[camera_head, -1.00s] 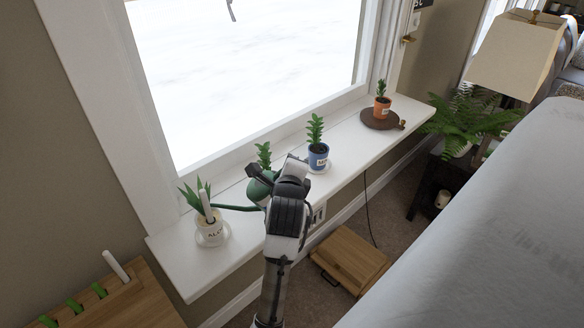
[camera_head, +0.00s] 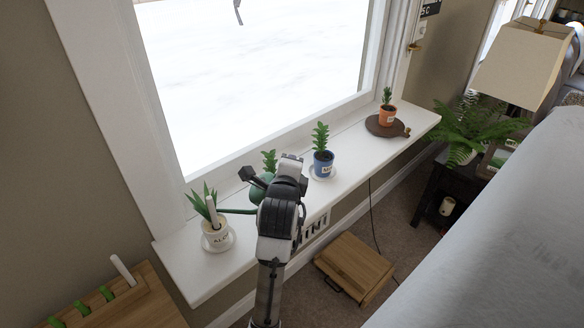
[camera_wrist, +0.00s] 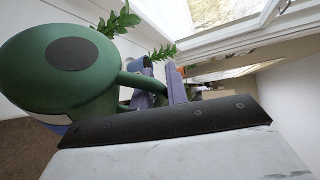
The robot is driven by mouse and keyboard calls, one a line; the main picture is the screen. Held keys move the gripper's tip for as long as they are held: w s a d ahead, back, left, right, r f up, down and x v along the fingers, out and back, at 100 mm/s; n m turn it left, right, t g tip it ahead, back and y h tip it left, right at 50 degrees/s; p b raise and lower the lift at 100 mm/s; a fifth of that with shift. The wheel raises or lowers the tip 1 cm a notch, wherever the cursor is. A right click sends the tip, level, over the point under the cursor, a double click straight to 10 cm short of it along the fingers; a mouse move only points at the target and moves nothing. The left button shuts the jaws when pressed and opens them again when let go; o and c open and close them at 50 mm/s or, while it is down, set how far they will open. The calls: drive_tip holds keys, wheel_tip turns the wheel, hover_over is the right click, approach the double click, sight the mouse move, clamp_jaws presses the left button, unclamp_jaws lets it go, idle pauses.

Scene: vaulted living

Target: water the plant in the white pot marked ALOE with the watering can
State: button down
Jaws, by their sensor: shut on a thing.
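The white pot marked ALOE (camera_head: 216,238) stands on a saucer at the near left end of the windowsill. It holds a spiky green plant (camera_head: 198,204) and a white stick. My gripper (camera_head: 262,180) is shut on the handle of the green watering can (camera_head: 256,193), above the sill to the right of the pot. My gripper hides much of the can in the head view. The thin spout points left, its tip close to the aloe leaves. In the wrist view the can's round green body (camera_wrist: 60,75) fills the left. No water is visible.
A blue pot (camera_head: 323,165) and an orange pot (camera_head: 387,116) on a brown board stand farther along the sill (camera_head: 352,150). Another plant (camera_head: 269,160) rises behind the can. A wooden box (camera_head: 354,262) lies on the floor. A wooden surface (camera_head: 140,306) is at lower left.

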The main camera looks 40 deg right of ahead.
drive_tip(key=shift+w+a+r+n+h, duration=0.15)
drive_tip(key=shift+a+r+n, duration=0.1)
drive_tip(key=shift+r, duration=0.25)
drive_tip(key=shift+w+a+r+n+h, duration=0.1)
drive_tip(key=shift+w+a+r+n, duration=0.15)
drive_tip(key=shift+r, duration=0.3)
drive_tip(key=shift+w+a+r+n+h, duration=0.1)
drive_tip(key=shift+a+r, duration=0.2)
drive_tip(key=shift+r, duration=0.2)
drive_tip(key=shift+s+d+f, duration=0.15)
drive_tip(key=shift+d+f, duration=0.05)
drive_tip(key=shift+f, duration=0.2)
drive_tip(key=s+d+f+m+y+b, duration=0.1)
drive_tip(key=d+f+m+b, duration=0.15)
drive_tip(key=f, duration=0.35)
drive_tip(key=s+d+f+m+y+b, duration=0.2)
drive_tip(key=f+m+b, duration=0.1)
drive_tip(key=f+b, duration=0.15)
drive_tip(key=shift+m+t+y, duration=0.45)
drive_tip(key=shift+m+t, duration=0.25)
drive_tip(key=shift+m, duration=0.25)
drive_tip(key=s+d, duration=0.1)
drive_tip(key=s+d+p, duration=0.1)
drive_tip(key=d, duration=0.1)
drive_tip(key=shift+d+r, duration=0.15)
drive_tip(key=shift+d, duration=0.05)
